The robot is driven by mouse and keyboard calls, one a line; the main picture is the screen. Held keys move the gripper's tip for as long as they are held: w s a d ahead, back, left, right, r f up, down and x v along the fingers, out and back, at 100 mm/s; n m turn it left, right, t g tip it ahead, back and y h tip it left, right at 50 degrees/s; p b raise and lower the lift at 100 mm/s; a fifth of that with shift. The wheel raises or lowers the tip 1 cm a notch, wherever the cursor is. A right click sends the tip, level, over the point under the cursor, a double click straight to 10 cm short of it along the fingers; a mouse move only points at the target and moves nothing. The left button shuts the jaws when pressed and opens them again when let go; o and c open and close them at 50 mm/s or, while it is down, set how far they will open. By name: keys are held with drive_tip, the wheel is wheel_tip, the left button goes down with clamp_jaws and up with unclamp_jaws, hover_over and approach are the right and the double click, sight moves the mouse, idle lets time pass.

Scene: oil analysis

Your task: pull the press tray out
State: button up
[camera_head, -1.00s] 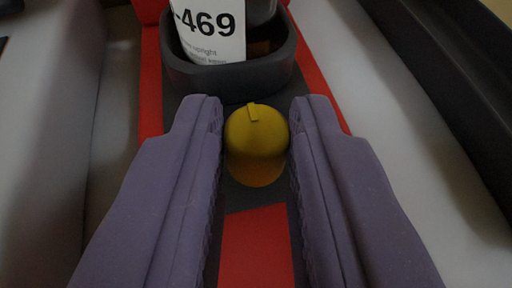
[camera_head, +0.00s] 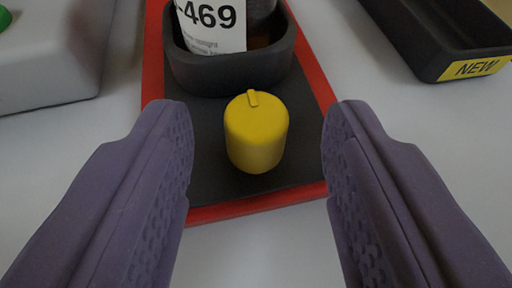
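The press tray (camera_head: 213,213) is a dark grey plate with a red rim, lying in the middle of the view. A yellow knob (camera_head: 256,134) with a small raised mark on top stands near its front edge. Behind the knob, a dark grey cup-like holder (camera_head: 238,73) on the tray holds a bottle with a white label (camera_head: 211,24) reading "-469"; the bottle's top is cut off. My gripper (camera_head: 258,135) is open, its two purple fingers on either side of the knob with a clear gap on both sides.
A pale grey block (camera_head: 50,58) with a green part (camera_head: 4,17) stands at the left. A black bin (camera_head: 440,40) with a yellow "NEW" label (camera_head: 475,68) is at the upper right. The pale surface (camera_head: 256,250) in front of the tray is bare.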

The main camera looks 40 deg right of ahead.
drive_tip(key=p+v, duration=0.2)
drive_tip(key=v, duration=0.5)
drive_tip(key=shift+s+a+r, duration=0.1)
drive_tip(key=shift+s+a, duration=0.05)
drive_tip(key=shift+s, duration=0.1)
idle(0.3)
